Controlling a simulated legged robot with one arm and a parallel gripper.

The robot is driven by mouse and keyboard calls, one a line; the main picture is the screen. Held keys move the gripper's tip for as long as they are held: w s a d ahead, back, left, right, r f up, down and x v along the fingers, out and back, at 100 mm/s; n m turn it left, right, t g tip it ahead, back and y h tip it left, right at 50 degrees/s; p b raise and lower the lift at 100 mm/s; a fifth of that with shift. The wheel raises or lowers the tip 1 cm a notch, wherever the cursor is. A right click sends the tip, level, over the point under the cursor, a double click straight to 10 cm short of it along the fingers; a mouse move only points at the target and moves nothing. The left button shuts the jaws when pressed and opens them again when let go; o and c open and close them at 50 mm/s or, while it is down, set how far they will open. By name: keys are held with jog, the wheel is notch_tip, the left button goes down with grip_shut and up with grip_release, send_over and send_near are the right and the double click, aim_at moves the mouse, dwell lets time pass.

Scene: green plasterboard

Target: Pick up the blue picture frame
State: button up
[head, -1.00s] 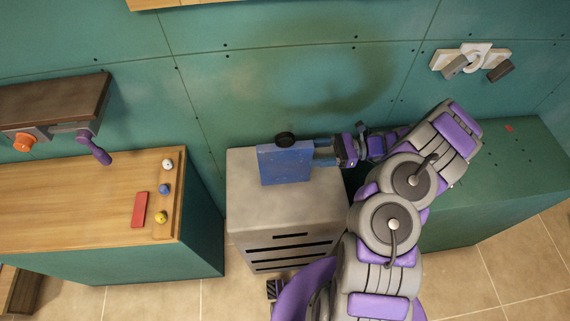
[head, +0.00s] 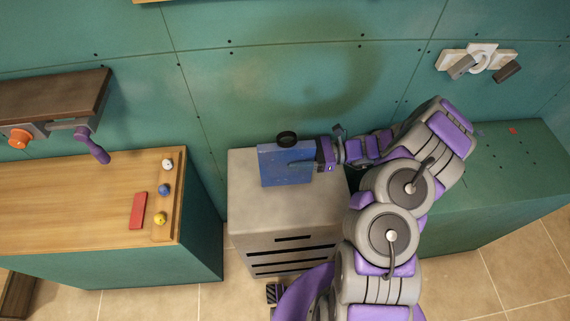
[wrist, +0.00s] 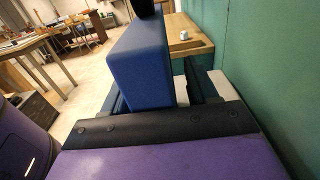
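The blue picture frame (head: 284,170) stands upright on top of the grey cabinet, close to the green wall. A round black knob-like part (head: 287,138) shows at its top edge. My gripper (head: 303,164) is at the right side of the frame, with its fingers reaching along it. In the wrist view the blue frame (wrist: 143,62) stands between the two dark fingers. A gap shows between the frame and the right finger, so the gripper looks open around it. Contact with the left finger cannot be told.
The grey cabinet (head: 275,215) has dark slots in front. A wooden-topped counter (head: 90,205) with a red block (head: 138,211) and small coloured knobs is at left. A green counter (head: 505,175) lies at right, under a white wall fixture (head: 478,58). The wall is close behind.

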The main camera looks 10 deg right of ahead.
jog(key=shift+d, duration=0.75)
jog(key=c, duration=0.3)
jog(key=shift+d, duration=0.25)
jog(key=c, duration=0.3)
jog(key=shift+a, duration=0.8)
grip_shut()
jog(key=shift+d, duration=0.1)
